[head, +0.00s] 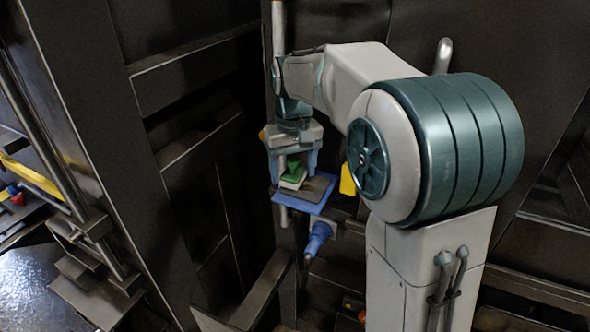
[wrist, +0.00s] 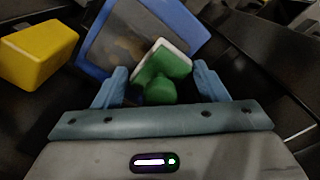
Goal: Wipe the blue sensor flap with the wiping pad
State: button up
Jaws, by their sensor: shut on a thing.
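The wiping pad has a green back and knob with a white wiping side; it shows in the wrist view (wrist: 170,63) and the head view (head: 292,179). My gripper (head: 296,168) is shut on its green knob, between the two blue fingers in the wrist view (wrist: 162,84). The sensor flap (head: 302,205) is a blue-rimmed plate with a dark face, just under the pad in the head view. In the wrist view the flap (wrist: 183,20) lies beyond the fingers, with a brownish smear on its face. The pad overlaps the flap's near corner; I cannot tell whether they touch.
A yellow block (wrist: 38,53) is left of the flap in the wrist view; a yellow piece (head: 347,180) shows right of it in the head view. A blue cylindrical part (head: 319,237) sits below the flap. Dark metal walls and beams (head: 180,75) crowd around.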

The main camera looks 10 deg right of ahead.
aim_at(322, 191)
jog(key=shift+s+d+f+b, duration=0.1)
jog(key=shift+s+d+b, duration=0.15)
jog(key=shift+s+d, duration=0.6)
jog(key=shift+s+d+r+b, duration=0.1)
jog(key=shift+s+d+b, duration=0.3)
jog(key=shift+d, duration=0.7)
jog(key=shift+s+d+f+b, duration=0.1)
jog(key=shift+s+d+b, duration=0.05)
jog(key=shift+s+d, duration=0.7)
jog(key=shift+w+d, duration=0.15)
jog(key=shift+w, duration=0.05)
notch_tip(322, 191, up, 4)
jog(key=p, duration=0.3)
jog(key=shift+r, duration=1)
jog(key=shift+r, duration=0.1)
notch_tip(322, 191, up, 3)
jog(key=shift+f, duration=0.1)
jog(key=shift+f, duration=0.15)
